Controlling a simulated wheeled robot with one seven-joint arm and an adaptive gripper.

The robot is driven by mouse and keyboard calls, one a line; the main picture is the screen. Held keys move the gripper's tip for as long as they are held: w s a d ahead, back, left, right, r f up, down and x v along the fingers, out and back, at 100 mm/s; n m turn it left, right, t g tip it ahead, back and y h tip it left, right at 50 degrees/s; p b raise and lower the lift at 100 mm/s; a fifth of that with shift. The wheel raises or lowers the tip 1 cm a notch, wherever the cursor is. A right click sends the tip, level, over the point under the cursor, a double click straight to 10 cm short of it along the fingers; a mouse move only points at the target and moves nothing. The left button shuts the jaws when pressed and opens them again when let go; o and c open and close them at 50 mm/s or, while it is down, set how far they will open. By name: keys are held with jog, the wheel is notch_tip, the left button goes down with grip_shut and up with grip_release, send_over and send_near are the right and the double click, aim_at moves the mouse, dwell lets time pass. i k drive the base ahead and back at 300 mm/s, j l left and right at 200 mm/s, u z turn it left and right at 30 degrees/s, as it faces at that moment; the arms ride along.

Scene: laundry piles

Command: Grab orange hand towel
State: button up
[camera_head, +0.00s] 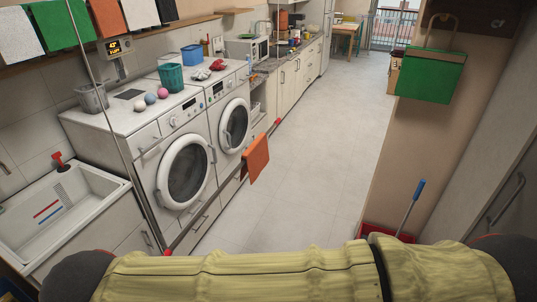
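An orange cloth (256,157), like a hand towel, hangs at the front of the right washing machine (234,125), low down near its drawer. What holds it up is too small to tell. A second orange cloth (105,18) hangs at the top left in a row with white, green and black cloths. My gripper is not in view. A yellow-green sleeved part of my arm spans the bottom of the picture, far from both orange cloths.
The left washing machine (184,172) and a sink (62,207) line the left side. A teal basket (171,78) and several balls sit on top. The tiled floor (310,180) between is clear.

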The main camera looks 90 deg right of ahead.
aim_at(257, 156)
jog(key=k+l+z, duration=0.15)
jog(key=z, duration=2.5)
